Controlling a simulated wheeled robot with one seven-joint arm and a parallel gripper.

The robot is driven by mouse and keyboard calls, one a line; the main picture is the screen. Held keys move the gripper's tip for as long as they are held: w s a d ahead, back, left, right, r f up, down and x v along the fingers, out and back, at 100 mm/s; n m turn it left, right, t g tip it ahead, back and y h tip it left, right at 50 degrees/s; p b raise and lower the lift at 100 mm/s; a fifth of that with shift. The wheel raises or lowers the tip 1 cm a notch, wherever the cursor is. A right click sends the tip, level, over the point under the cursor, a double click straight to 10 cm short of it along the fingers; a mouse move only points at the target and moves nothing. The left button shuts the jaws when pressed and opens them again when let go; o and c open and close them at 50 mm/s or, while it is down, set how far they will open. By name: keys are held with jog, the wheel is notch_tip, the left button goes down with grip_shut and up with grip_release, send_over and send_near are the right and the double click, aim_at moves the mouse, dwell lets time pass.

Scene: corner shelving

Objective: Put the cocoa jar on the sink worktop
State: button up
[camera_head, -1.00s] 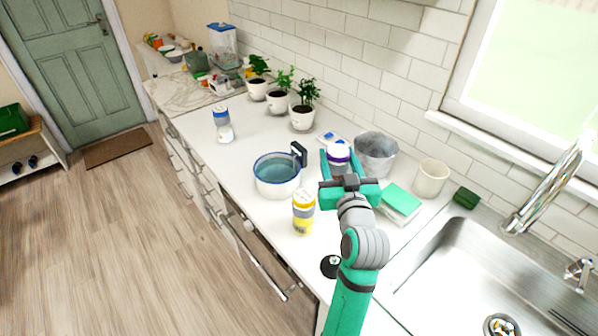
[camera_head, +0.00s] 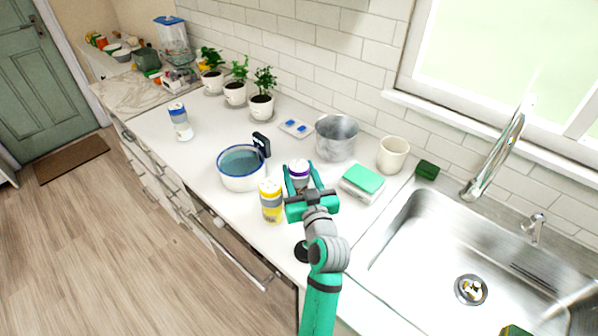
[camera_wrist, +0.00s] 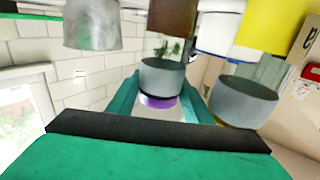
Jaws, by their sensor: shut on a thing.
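My gripper (camera_head: 299,172) is shut on a jar (camera_head: 299,166) with a white lid and a purple band, which appears to be the cocoa jar. In the wrist view the jar (camera_wrist: 160,78) sits between the fingers, showing a grey band, the purple ring and brown above. The jar is over the white worktop (camera_head: 205,200) left of the sink, between the blue-rimmed pot and the green sponge. My gripper hides its lower part, so I cannot tell whether it touches the worktop.
Close by stand a yellow jar (camera_head: 271,204), the pot (camera_head: 242,174), a metal bucket (camera_head: 336,140), a cream mug (camera_head: 392,155) and a green sponge (camera_head: 362,179). The sink (camera_head: 450,250) is at right. Three potted plants line the wall.

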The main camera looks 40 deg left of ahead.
jog(key=o, duration=1.1)
jog(key=shift+f, duration=0.1)
jog(key=v, duration=1.2)
jog(key=shift+s, duration=0.1)
